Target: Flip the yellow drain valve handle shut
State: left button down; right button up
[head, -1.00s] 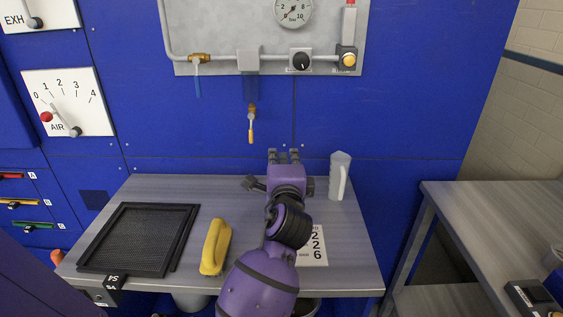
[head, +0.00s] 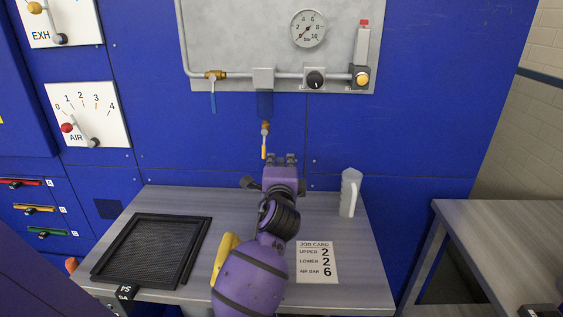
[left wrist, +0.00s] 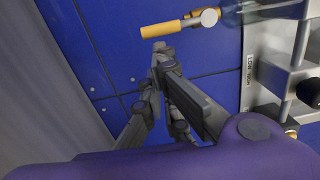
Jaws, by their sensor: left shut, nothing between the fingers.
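The yellow drain valve handle (head: 264,149) hangs straight down from a brass valve (head: 265,128) under the blue filter bowl (head: 264,104) on the wall panel. In the left wrist view the handle (left wrist: 163,30) lies just beyond my fingertips, with a visible gap. My left gripper (head: 281,160) is shut and empty, a little right of the handle's lower end in the head view. Its fingers (left wrist: 160,52) also show in the left wrist view. My right gripper is not in view.
A blue-handled valve (head: 213,98), a black knob (head: 315,79) and a gauge (head: 308,28) are on the panel. Below, the bench (head: 330,214) holds a black mesh frame (head: 152,250), a yellow object (head: 222,256), a white jug (head: 350,193) and a job card (head: 316,262).

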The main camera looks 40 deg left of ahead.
pick_arm(q)
jog(key=shift+s+a+f+m, duration=0.1)
jog(key=shift+a+m, duration=0.1)
jog(key=shift+m, duration=0.1)
jog(key=shift+p, duration=0.3)
